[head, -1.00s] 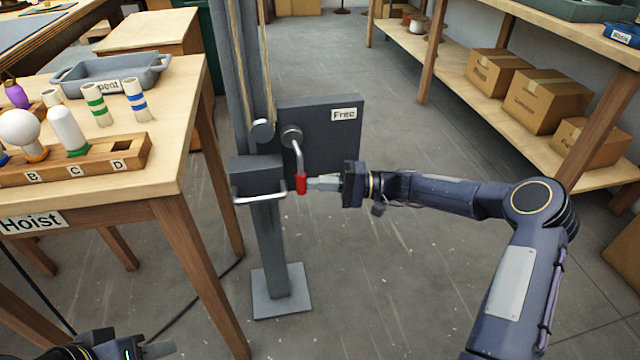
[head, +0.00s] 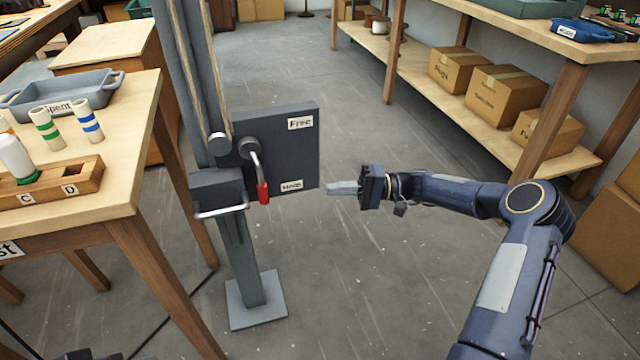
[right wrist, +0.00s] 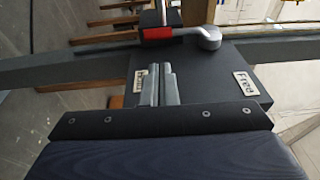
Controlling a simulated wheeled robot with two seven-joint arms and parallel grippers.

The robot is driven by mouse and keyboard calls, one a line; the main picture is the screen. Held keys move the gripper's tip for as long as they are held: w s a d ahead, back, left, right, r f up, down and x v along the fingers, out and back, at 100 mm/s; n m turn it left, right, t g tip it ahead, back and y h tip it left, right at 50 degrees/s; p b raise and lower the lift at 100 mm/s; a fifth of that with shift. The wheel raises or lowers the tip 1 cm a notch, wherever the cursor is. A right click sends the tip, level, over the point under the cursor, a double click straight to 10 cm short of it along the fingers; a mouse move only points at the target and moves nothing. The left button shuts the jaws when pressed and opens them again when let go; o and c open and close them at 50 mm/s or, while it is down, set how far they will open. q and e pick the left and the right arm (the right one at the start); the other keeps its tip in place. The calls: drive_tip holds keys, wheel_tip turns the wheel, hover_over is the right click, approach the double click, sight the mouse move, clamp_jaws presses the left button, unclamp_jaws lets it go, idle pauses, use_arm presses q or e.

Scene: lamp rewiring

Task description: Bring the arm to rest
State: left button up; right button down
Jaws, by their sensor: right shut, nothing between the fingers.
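My right gripper (head: 345,188) is shut and empty, held in the air to the right of the hoist post. Its closed fingers also show in the right wrist view (right wrist: 160,84). The hoist's crank lever with a red grip (head: 263,192) hangs down from its pivot, apart from my fingertips. The red grip also shows in the right wrist view (right wrist: 156,34). The dark panel (head: 295,150) behind the lever carries a "Free" label (head: 300,123) at the top and a "Hold" label (head: 291,186) lower down. My left gripper cannot be made out; only a dark bit shows at the bottom left edge.
A wooden table (head: 125,185) on the left holds a grey tray (head: 20,103), striped tubes and a lettered wooden rack (head: 85,190). Shelves with cardboard boxes (head: 500,95) stand on the right. The floor around my right arm is clear.

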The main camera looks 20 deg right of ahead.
drive_tip(key=s+a+r+n+g+h, duration=0.1)
drive_tip(key=s+a+r+h, duration=0.2)
drive_tip(key=s, duration=0.4)
drive_tip(key=s+a+r+n+g+h, duration=0.1)
drive_tip(key=s+r+h, duration=0.3)
drive_tip(key=s+h, duration=0.15)
drive_tip(key=s+d+f+m+t+h, duration=0.1)
drive_tip(key=s+d+t+h, duration=0.15)
drive_tip(key=s, duration=0.75)
drive_tip(key=s+d+f+m+t+h, duration=0.1)
drive_tip(key=s+d+t+h, duration=0.15)
drive_tip(key=s, duration=0.85)
wheel_tip(320, 180, up, 28)
drive_tip(key=p, duration=2.7)
drive_tip(key=shift+a+f+h, duration=0.15)
drive_tip(key=shift+a+h, duration=0.15)
drive_tip(key=shift+h, duration=0.15)
